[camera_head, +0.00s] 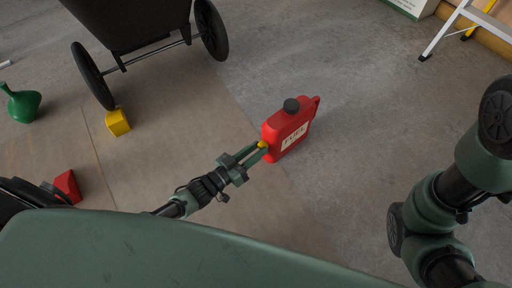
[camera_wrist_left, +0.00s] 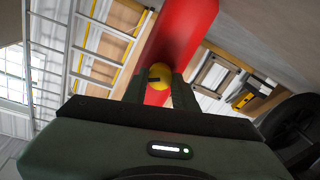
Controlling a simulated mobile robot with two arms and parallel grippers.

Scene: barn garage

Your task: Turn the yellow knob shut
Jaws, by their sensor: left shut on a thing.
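A red fuel can (camera_head: 288,130) with a dark cap and a pale "FUEL" label stands on the concrete floor in the middle of the head view. The yellow knob (camera_head: 262,145) sits low on the can's left side. My left gripper (camera_head: 258,150) reaches in from the lower left and is shut on the knob. In the left wrist view, the yellow knob (camera_wrist_left: 160,76) shows between the two fingers, with a dark slot mark on its face, against the red can (camera_wrist_left: 178,40). In the head view my right arm shows at the right, but its gripper fingers do not show.
A black wheeled cart (camera_head: 130,25) stands at the upper left. A yellow block (camera_head: 118,122), a green bottle-like thing (camera_head: 22,104) and a red object (camera_head: 67,186) lie on the floor to the left. A stepladder (camera_head: 450,30) stands at the upper right. Floor right of the can is clear.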

